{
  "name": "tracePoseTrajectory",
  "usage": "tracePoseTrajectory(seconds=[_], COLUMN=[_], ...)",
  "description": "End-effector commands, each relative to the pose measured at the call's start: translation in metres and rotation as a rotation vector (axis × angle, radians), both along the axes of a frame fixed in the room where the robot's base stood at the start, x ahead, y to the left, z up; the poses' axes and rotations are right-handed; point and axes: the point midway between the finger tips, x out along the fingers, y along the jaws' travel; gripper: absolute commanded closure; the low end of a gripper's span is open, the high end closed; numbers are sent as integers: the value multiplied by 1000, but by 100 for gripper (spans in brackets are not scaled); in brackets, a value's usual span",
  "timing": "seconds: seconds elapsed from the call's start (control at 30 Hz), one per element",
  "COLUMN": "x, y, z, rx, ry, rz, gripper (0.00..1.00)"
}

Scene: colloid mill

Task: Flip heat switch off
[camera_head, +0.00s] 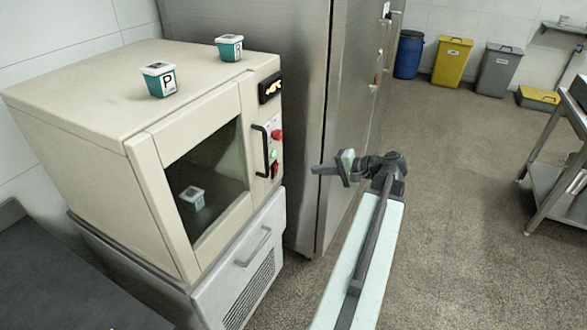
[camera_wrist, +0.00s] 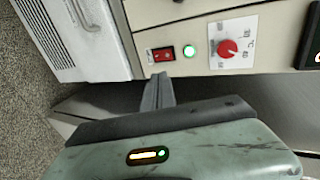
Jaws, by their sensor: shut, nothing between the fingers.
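The red rocker switch (camera_head: 274,170) is on the front panel of a cream oven-like machine (camera_head: 80,95). In the wrist view the switch (camera_wrist: 163,54) sits beside a lit green lamp (camera_wrist: 189,50); I cannot tell which side of the rocker is pressed. My gripper (camera_head: 316,169) is shut and empty, to the right of the panel and pointing towards it, with a gap between. In the wrist view its fingertips (camera_wrist: 160,77) show just below the switch, in line with it.
A red knob (camera_head: 277,134) is above the lamp, and a dark handle (camera_head: 264,152) stands out left of the switch. A tall steel cabinet (camera_head: 300,90) is close behind my gripper. Two small teal tubs, one of them the P tub (camera_head: 159,80), stand on top.

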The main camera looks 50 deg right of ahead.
Motion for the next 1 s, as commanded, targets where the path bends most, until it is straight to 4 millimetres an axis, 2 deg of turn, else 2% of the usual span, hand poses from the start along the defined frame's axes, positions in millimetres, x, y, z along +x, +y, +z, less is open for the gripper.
tracePoseTrajectory(seconds=[0.47, 0.5, 0.6, 0.77, 1.0], x=[88, 95, 109, 122, 124], y=[22, 24, 28, 31, 32], z=[-43, -36, -32, -31, -31], rx=[0, 0, 1, 0, 0], ry=[1, 1, 1, 1, 1], rz=[5, 5, 5, 3, 3], gripper=[100, 100, 100, 100, 100])
